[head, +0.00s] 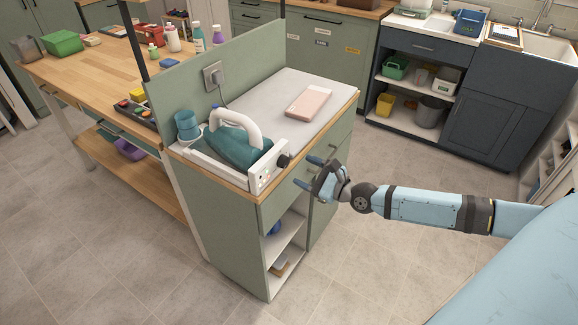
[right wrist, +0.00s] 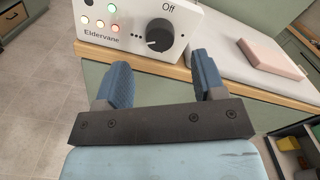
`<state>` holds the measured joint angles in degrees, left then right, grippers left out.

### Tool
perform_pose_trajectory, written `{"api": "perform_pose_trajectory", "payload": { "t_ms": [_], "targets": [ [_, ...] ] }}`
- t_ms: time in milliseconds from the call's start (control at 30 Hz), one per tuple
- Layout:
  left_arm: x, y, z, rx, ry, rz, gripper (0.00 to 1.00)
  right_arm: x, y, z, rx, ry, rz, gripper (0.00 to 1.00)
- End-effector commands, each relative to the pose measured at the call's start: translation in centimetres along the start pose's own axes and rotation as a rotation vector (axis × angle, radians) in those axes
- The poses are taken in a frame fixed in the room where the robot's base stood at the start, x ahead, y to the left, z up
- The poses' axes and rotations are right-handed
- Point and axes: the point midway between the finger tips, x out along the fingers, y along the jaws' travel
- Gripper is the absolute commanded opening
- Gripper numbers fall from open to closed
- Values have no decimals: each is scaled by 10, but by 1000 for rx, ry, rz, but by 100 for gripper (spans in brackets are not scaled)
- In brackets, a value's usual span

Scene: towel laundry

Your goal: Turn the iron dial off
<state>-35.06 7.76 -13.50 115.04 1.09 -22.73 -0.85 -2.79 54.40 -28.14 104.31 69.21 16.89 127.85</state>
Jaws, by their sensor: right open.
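The iron (head: 240,144) is teal with a white handle and rests in a white station on top of the green cabinet. The station's front panel (right wrist: 128,28) has several small lights and the words "Off" and "Eldervane". The black iron dial (head: 284,160) is on this panel; it shows close up in the right wrist view (right wrist: 159,34), with its pale pointer line toward the lower left, away from "Off". My right gripper (head: 311,172) is open and empty, just right of the dial and not touching it. Its two blue fingers (right wrist: 163,76) point toward the panel. My left gripper is not in view.
A pink folded cloth or box (head: 309,102) lies on the grey ironing surface (head: 285,88). A teal cup (head: 188,125) stands behind the iron. A wall socket (head: 213,76) with a plugged cord is on the green back panel. The floor in front is clear.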

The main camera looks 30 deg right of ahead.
Motion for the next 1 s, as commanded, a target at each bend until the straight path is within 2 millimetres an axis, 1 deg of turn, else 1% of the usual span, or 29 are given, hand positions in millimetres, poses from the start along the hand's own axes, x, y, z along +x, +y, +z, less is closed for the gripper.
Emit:
{"api": "perform_pose_trajectory", "payload": {
  "t_ms": [33,100,200,300,467,700,733,767,800,867,900,933,1000],
  "targets": [
    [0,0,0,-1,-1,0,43,12,-1,1,0,-4,-3,63],
    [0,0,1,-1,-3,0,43,25,-1,1,-1,-4,-4,63],
    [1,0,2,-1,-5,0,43,40,-1,1,-2,-2,-2,63],
    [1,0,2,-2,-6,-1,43,50,0,1,-2,-1,0,63],
    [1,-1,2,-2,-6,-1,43,57,0,0,-3,0,0,63],
    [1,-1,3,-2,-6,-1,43,57,0,0,-3,0,1,63],
    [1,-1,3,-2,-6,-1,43,57,0,0,-3,0,1,59],
    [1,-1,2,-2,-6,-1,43,57,0,0,-2,0,0,52],
    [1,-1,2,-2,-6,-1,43,57,0,0,-3,0,1,43],
    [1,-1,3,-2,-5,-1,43,57,0,0,-3,0,1,29],
    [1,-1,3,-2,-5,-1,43,57,0,0,-3,0,0,20],
    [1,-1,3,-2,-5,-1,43,57,0,0,-3,0,0,15],
    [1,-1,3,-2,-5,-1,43,57,0,0,-3,0,0,15]
  ]
}}
